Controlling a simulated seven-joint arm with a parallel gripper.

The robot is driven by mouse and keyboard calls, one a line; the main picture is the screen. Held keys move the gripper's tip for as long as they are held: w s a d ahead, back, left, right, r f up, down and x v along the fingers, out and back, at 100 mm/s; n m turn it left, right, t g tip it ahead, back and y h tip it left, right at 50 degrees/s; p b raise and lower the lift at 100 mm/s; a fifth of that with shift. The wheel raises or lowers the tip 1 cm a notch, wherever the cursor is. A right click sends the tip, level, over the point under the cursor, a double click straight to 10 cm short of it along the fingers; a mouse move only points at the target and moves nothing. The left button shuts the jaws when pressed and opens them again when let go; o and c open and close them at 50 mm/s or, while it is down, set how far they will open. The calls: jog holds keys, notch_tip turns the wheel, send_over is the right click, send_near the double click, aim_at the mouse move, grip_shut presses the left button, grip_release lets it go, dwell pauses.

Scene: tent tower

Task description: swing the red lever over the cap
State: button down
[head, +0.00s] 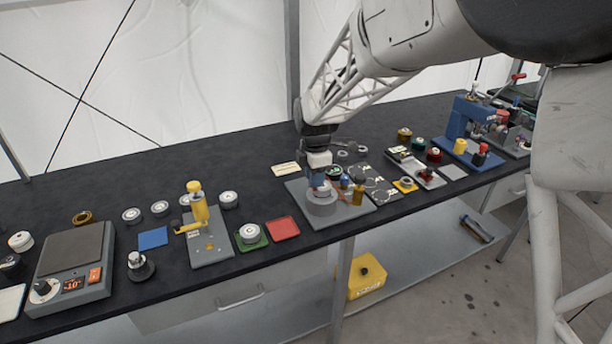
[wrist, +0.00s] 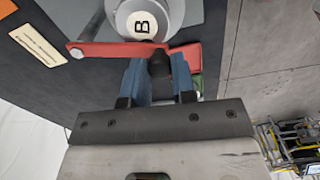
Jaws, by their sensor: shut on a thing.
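In the wrist view the red lever (wrist: 105,50) lies across the picture, along the lower edge of the round white cap (wrist: 172,14) marked B. My gripper (wrist: 158,66) has its blue fingers on both sides of the lever's black knob (wrist: 159,63) and is shut on it. The lever's left end has a small grey pin. The upper part of the cap is cut off by the picture edge. In the head view my gripper (head: 318,183) is low over a grey round holder (head: 322,204) on a grey plate (head: 297,187); the cap is hidden there.
An amber bottle (head: 359,190) stands close right of my gripper. A red tray (head: 282,229) and a yellow press (head: 199,208) stand to the left. A tray with parts (head: 415,170) and a blue press (head: 470,130) stand to the right. The bench's front edge is close.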

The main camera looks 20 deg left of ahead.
jog(key=shift+w+d+n, duration=0.45)
jog(key=shift+d+n, duration=0.15)
jog(key=shift+n, duration=0.35)
jog(key=shift+w+d+n, duration=0.4)
jog(key=shift+d+n, duration=0.2)
jog(key=shift+n, duration=0.35)
jog(key=c, duration=0.9)
grip_release()
jog(key=shift+c, duration=0.2)
jog(key=shift+r, duration=0.15)
notch_tip(320, 180, up, 8)
jog(key=shift+f, duration=0.2)
